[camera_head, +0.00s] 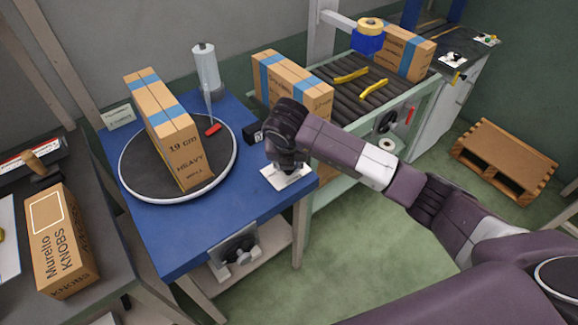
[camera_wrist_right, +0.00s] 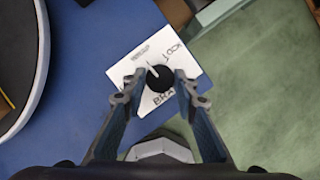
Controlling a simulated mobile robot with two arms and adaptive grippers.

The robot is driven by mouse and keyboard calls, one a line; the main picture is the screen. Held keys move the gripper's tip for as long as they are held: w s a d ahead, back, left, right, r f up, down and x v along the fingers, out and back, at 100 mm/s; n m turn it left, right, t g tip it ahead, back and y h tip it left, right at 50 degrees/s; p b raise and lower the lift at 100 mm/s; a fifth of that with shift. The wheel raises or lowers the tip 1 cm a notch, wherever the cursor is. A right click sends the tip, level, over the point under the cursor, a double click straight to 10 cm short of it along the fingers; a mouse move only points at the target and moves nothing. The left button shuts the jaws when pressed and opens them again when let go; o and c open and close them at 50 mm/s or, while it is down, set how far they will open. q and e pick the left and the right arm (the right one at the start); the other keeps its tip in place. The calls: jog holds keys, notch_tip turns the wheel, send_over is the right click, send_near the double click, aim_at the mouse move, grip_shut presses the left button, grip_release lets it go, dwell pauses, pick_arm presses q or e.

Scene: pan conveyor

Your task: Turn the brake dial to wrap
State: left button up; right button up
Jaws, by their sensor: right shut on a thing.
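The brake dial (camera_wrist_right: 160,79) is a round black knob with a white pointer, on a white plate (camera_wrist_right: 125,70) marked BRAKE. In the right wrist view the pointer tilts up and left, towards a small label I cannot read clearly; another label that looks like LOCK lies up and right. My right gripper (camera_wrist_right: 160,83) is shut on the dial, a finger on each side. In the head view the plate (camera_head: 296,176) sits at the blue table's right corner, and my right gripper (camera_head: 286,168) hides the dial. My left gripper is not in view.
A round turntable (camera_head: 218,165) on the blue table (camera_head: 180,240) carries a tall carton (camera_head: 185,148). A film roll on a post (camera_head: 205,68) stands behind. A roller conveyor (camera_head: 350,95) with cartons lies right. A pallet (camera_head: 503,160) lies on the floor.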

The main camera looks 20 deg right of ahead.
jog(key=shift+m, duration=0.5)
jog(key=o, duration=1.1)
jog(key=shift+o, duration=0.2)
jog(key=v, duration=1.2)
jog(key=shift+a, duration=0.2)
jog(key=shift+w, duration=0.2)
